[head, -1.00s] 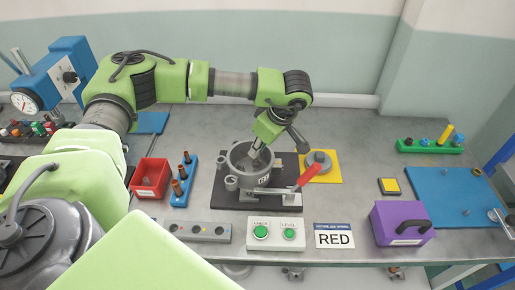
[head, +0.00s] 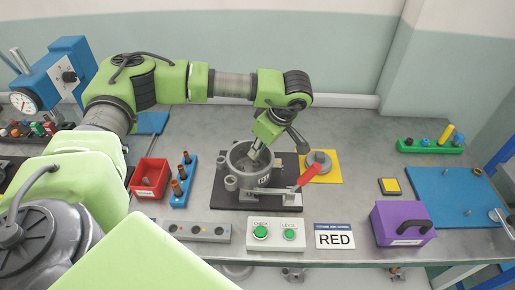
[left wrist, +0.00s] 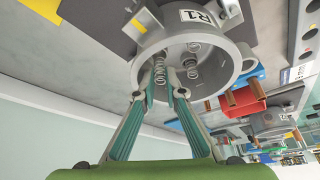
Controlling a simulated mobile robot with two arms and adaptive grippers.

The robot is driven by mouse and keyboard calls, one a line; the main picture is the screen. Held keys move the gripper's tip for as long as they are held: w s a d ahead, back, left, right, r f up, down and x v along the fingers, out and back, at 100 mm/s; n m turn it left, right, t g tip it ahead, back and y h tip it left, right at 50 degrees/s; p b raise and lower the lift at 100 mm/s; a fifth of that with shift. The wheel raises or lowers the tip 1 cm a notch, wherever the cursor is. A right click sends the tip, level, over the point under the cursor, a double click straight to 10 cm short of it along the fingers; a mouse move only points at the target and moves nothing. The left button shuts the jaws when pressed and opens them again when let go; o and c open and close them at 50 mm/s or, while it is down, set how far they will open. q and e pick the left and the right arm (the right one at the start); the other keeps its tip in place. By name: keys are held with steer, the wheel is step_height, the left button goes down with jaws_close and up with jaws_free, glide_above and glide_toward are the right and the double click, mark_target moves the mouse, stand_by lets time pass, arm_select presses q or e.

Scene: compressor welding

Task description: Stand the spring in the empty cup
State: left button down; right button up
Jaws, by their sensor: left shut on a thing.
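The grey round housing (head: 247,163) with an R1 label stands on a dark plate on the bench. My left gripper (head: 257,150) reaches down into its open top. In the left wrist view, the housing (left wrist: 238,72) shows coil springs inside. My left gripper (left wrist: 167,78) is shut on one spring (left wrist: 159,62), which sits inside the rim. Other springs (left wrist: 190,64) stand beside it in the housing. The cup under the held spring is hidden, so I cannot tell whether the spring is seated. My right gripper is not in view.
A red-handled clamp (head: 306,176) lies at the housing's front right. A yellow plate (head: 330,174) with a grey round part is to the right. A red bin (head: 150,178) and a blue rack (head: 184,182) stand left. A button box (head: 275,234) is in front.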

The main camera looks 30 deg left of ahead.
arm_select(q)
steer(key=shift+f+b, duration=0.9)
steer(key=shift+f, duration=0.25)
steer(key=c, duration=2)
jaws_free()
steer(key=shift+s+r, duration=0.1)
steer(key=shift+r, duration=0.05)
steer(key=shift+r, duration=0.1)
steer(key=shift+w+d+r, duration=0.1)
steer(key=shift+w+r, duration=0.1)
steer(key=shift+r, duration=0.1)
steer(key=v, duration=1.1)
steer(key=shift+s+d, duration=0.1)
steer(key=shift+s, duration=0.15)
